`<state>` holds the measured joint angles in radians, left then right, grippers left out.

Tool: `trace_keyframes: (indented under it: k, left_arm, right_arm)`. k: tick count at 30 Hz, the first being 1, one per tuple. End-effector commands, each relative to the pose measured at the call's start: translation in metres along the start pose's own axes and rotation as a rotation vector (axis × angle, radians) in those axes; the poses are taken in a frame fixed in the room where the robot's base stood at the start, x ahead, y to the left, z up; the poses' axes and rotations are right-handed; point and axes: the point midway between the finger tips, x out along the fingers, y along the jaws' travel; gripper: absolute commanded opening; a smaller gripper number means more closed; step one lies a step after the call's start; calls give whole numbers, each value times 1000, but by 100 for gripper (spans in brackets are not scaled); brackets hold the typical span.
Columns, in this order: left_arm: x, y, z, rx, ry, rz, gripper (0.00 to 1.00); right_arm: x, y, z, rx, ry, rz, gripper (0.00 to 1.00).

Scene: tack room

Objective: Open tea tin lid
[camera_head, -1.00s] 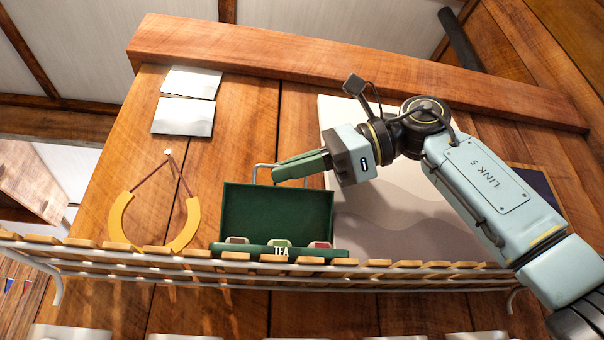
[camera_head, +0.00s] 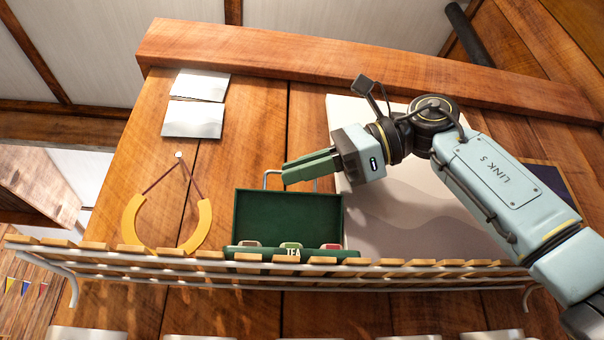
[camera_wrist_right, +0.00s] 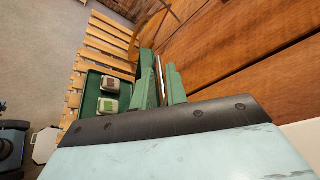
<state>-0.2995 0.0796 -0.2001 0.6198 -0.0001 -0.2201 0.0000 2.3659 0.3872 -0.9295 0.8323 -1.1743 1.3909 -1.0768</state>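The green tea tin (camera_head: 292,255), marked TEA, stands on the slatted rack. Its green lid (camera_head: 288,218) stands upright at the back, and a metal loop handle (camera_head: 266,179) shows at its top edge. Several tea packets (camera_head: 291,246) sit inside; two packets also show in the right wrist view (camera_wrist_right: 110,84). My right gripper (camera_head: 286,174) is at the lid's top edge, close beside the handle. In the right wrist view its fingers (camera_wrist_right: 160,88) are apart, with a thin pale bar showing between them. Whether they touch it I cannot tell. My left gripper is not in view.
The slatted rack (camera_head: 420,263) runs along the wooden wall. A yellow horseshoe-shaped piece (camera_head: 131,220) hangs left of the tin. Papers (camera_head: 193,119) are on the wall above, and a large pale sheet (camera_head: 400,220) is behind my right arm.

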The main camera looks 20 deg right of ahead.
Motion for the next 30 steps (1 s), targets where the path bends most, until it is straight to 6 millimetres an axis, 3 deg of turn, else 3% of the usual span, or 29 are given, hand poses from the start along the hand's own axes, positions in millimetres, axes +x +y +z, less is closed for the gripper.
trace_keyframes:
  k: [5,8,21,30]
  left_arm:
    - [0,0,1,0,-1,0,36]
    - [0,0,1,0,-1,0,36]
    - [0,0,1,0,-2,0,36]
    - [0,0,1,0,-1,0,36]
  right_arm:
    - [-6,0,0,1,0,-1,14]
    - [-20,-1,0,1,0,-4,14]
    - [-112,0,0,2,-2,-3,14]
    - [-134,0,0,1,-1,-1,14]
